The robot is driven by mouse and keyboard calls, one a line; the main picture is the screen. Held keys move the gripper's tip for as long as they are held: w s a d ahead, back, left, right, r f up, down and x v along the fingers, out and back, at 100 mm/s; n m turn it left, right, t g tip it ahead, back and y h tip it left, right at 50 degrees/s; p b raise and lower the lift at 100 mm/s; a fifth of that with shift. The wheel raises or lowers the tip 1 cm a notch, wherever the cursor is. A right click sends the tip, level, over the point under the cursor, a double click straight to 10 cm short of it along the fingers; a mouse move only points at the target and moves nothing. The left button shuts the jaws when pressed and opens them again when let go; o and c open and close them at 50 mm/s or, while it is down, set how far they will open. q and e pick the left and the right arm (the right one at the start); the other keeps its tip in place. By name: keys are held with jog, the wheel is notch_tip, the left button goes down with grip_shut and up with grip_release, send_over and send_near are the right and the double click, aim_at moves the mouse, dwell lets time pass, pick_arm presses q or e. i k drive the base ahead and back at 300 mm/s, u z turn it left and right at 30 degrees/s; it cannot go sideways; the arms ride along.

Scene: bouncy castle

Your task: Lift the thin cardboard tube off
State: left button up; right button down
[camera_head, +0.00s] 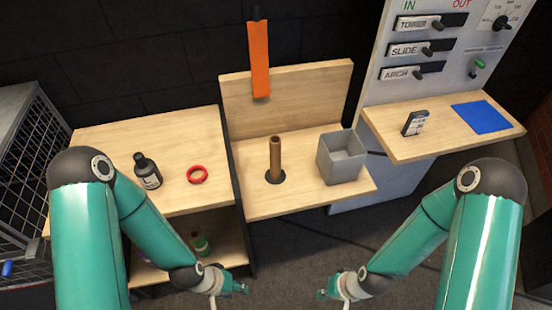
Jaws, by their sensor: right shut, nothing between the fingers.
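The thin cardboard tube (275,158) stands upright on the middle wooden bench, its lower end at a dark round base (269,179). Whether it sits around a peg is hidden. My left gripper (243,288) is low in front of the benches, to the left of the tube and well apart from it; its fingers are too small to read. My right gripper (323,294) is low in front, to the right of the tube, shut and empty.
A grey open box (340,168) stands right of the tube. An orange strip (259,60) hangs behind it. The left bench (110,140) holds a dark bottle (147,171) and a red ring (197,166). A right shelf (450,143) holds a small dark device (414,123) and a blue square (481,117).

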aim_at(275, 141)
jog(key=u, duration=0.6)
jog(key=i, duration=0.15)
jog(key=z, duration=2.85)
jog(key=k, duration=0.5)
jog(key=u, duration=1.2)
jog(key=i, duration=0.75)
jog(key=z, duration=0.05)
